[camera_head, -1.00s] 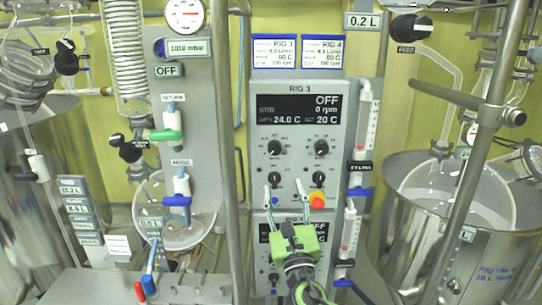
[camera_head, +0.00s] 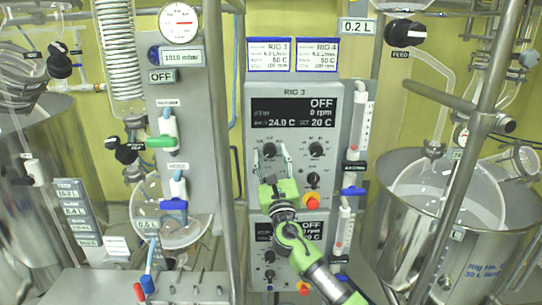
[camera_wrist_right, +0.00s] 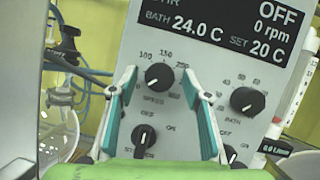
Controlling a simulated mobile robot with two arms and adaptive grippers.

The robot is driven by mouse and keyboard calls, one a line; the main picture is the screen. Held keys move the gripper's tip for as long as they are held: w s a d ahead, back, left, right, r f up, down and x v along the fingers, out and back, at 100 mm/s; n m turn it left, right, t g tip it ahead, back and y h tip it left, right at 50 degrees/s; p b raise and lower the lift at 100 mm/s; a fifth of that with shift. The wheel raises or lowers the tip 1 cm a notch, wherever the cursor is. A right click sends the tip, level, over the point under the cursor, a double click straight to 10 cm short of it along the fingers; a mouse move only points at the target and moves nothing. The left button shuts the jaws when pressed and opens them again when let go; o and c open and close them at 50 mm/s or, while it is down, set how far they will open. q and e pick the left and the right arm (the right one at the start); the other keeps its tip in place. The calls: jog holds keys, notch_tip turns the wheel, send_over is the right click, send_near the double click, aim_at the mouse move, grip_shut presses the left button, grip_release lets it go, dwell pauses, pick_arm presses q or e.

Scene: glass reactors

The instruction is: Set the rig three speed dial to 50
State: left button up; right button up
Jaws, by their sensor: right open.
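The rig three panel (camera_head: 330,185) shows OFF, 0 rpm, 24.0 C and SET 20 C on its display (camera_head: 293,112). The speed dial (camera_wrist_right: 158,77) is the black upper-left knob, with 100, 150 and 200 printed around its top. It also shows in the head view (camera_head: 269,150). My right gripper (camera_head: 271,155) is open, with a finger on either side of the dial in the picture. In the right wrist view its fingers (camera_wrist_right: 159,75) show gaps to the knob; contact is not visible. The dial's exact setting is too small to read. My left gripper is not in view.
Right of the speed dial is another black knob (camera_wrist_right: 247,101). Below is a smaller switch (camera_wrist_right: 144,138). A red-and-yellow button (camera_head: 311,201) sits lower right. A vertical metal post (camera_head: 227,200) stands left of the panel, and a steel vessel (camera_head: 400,235) stands right.

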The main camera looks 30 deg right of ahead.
jog(key=c, duration=1.1)
jog(key=shift+f+m+h+b, duration=0.2)
jog(key=shift+m+h+b, duration=0.2)
jog(key=shift+m+b, duration=0.4)
jog(key=m+g+h+b, duration=0.1)
jog(key=m+b, duration=0.1)
jog(key=m, duration=0.1)
jog(key=shift+a+f+h, duration=0.1)
jog(key=shift+h, duration=0.2)
jog(key=m+b, duration=0.1)
jog(key=m, duration=0.1)
jog(key=m+g+h+b, duration=0.1)
jog(key=shift+w+a+m+h+b, duration=0.1)
jog(key=shift+m+h+b, duration=0.2)
jog(key=shift+m, duration=0.1)
jog(key=shift+r+m+g+h+b, duration=0.1)
jog(key=shift+m+g+h+b, duration=0.4)
jog(key=shift+m, duration=0.7)
jog(key=shift+r+m+g+h+b, duration=0.1)
jog(key=shift+m+g+h+b, duration=0.35)
jog(key=shift+m, duration=0.75)
jog(key=shift+a+g, duration=0.1)
jog(key=shift+g, duration=0.15)
